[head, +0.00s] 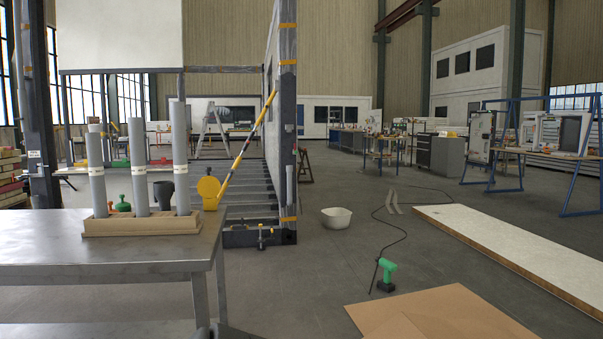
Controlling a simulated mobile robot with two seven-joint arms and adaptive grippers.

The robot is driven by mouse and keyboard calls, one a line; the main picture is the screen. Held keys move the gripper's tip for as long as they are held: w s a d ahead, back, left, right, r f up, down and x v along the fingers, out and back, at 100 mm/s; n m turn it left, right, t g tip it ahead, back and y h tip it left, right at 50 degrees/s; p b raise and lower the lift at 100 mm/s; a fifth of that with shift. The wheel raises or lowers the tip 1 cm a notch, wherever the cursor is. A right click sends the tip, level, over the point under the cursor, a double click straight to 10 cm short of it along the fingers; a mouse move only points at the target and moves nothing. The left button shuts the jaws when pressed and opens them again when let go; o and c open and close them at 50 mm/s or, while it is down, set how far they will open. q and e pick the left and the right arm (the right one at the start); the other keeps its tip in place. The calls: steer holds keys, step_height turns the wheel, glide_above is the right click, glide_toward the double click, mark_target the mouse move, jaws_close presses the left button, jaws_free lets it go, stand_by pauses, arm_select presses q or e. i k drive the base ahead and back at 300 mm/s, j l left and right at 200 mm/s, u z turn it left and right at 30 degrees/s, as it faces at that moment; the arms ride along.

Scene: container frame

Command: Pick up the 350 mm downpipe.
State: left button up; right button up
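Three grey downpipes stand upright in a wooden rack (140,227) on a metal table at the left. The left pipe (97,192) is the shortest, the middle pipe (138,160) is taller, and the right pipe (180,150) is the tallest. Each has a pale label band around it. I cannot read the labels, so I cannot tell which pipe is 350 mm. Neither of my grippers shows clearly. Only a small dark piece, perhaps of my own arm, shows at the bottom edge.
The metal table (90,262) has a dark cup, a green knob and a yellow disc with a striped bar near the rack. A container frame (288,120) stands behind. A white tub (336,217), green drill (386,275), cardboard (440,315) and long panel (520,255) lie on the floor.

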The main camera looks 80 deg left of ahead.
mark_target(93, 141)
steer(key=u, duration=1.85)
